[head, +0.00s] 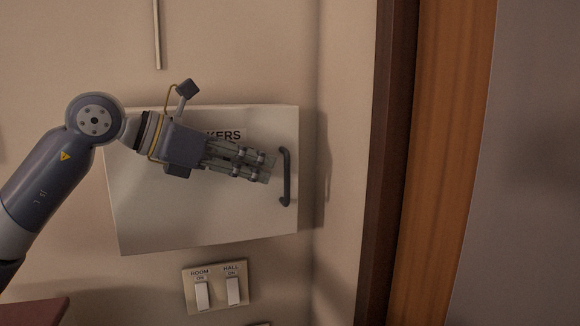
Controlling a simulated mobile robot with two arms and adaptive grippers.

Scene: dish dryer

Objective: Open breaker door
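The breaker door (150,220) is a pale panel on the wall, with lettering ending in "KERS" partly hidden by my gripper. It looks shut, with no gap that I can make out. Its dark upright bar handle (286,178) is at the right edge. My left gripper (268,169) is in front of the door, fingers pointing right, with the tips just left of the handle. The handle is not between the fingers. The fingers are seen edge-on, so their opening is unclear. My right gripper is out of view.
A switch plate (217,300) marked ROOM and HALL is on the wall below the door. A wooden door frame (437,160) stands to the right, past a strip of bare wall. A thin metal rod (157,35) is above. A reddish surface (35,312) shows at lower left.

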